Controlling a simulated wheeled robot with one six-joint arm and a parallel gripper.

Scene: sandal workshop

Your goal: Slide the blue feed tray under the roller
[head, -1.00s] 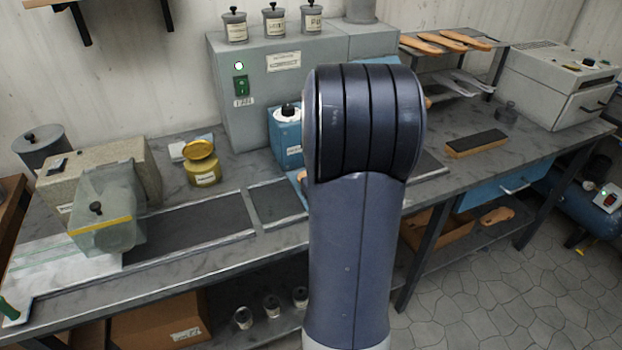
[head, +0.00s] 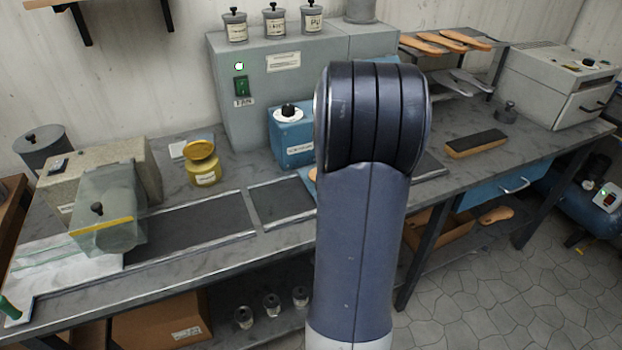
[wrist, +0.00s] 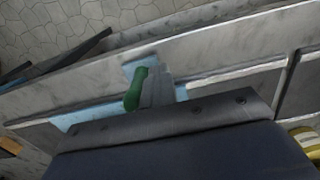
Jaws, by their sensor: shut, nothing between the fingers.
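The blue feed tray (wrist: 75,118) shows in the wrist view as pale blue patches on both sides of my gripper, on the grey bench. A green handle-like piece (wrist: 134,90) stands over the tray area. My gripper (wrist: 158,90) is shut and empty, close beside the green piece; I cannot tell whether they touch. In the head view my arm hides the gripper and most of the tray; only a sliver of blue shows at the arm's left edge. No roller is plainly visible; a beige machine (head: 150,160) with a clear guard (head: 112,205) stands at left.
A blue box with a black knob (head: 287,130) stands left of my arm, before the grey cabinet (head: 228,70). A yellow pot (head: 203,172) stands farther left. Dark strips (head: 200,228) on the bench between the guard and my arm are clear. A black-topped block (head: 476,142) lies at right.

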